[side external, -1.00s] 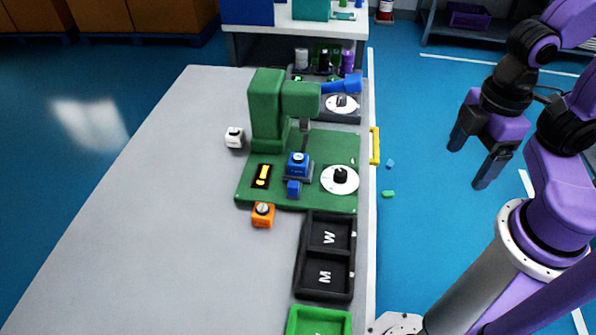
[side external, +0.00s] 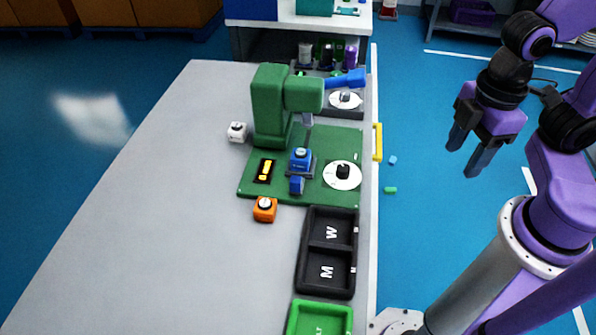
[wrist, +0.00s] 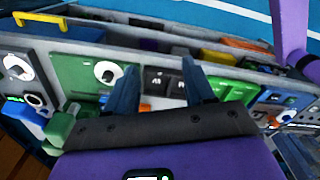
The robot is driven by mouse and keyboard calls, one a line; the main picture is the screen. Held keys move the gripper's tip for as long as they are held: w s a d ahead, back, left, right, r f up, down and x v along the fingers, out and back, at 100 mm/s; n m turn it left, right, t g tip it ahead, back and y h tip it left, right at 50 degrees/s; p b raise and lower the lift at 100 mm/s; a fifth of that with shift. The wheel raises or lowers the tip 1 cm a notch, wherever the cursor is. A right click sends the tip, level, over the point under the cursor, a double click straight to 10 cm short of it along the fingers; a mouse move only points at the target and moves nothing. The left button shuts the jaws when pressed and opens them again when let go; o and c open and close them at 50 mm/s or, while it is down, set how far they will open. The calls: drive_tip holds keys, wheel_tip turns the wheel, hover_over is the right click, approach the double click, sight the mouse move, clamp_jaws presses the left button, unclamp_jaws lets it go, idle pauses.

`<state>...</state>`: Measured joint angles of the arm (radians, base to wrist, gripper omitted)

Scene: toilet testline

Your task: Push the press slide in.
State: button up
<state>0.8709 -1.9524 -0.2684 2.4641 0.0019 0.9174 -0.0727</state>
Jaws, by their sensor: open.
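A blue block (side external: 301,158) sits on a small dark slide in front of the press ram (side external: 307,120). A blue knob (side external: 296,185) sticks out on its near side. My gripper (side external: 463,160) is open and empty, in the air over the floor right of the bench, well apart from the press. In the wrist view its fingers (wrist: 160,65) are spread, with part of the base plate (wrist: 75,75) visible to their left.
A white dial (side external: 342,175) lies right of the slide. A yellow handle (side external: 377,142) is on the bench's right edge. An orange block (side external: 265,209) and black trays (side external: 303,270) lie nearer, a white block (side external: 237,131) left. The bench's left part is clear.

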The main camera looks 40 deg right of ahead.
drive_tip(key=w+a+n, duration=0.7)
drive_tip(key=w+a, duration=0.4)
drive_tip(key=w, duration=0.3)
drive_tip(key=n, duration=0.7)
approach(296, 179)
drive_tip(key=f, duration=1)
drive_tip(key=shift+a+f, duration=0.1)
drive_tip(key=shift+a, duration=0.1)
drive_tip(key=shift+w, duration=0.1)
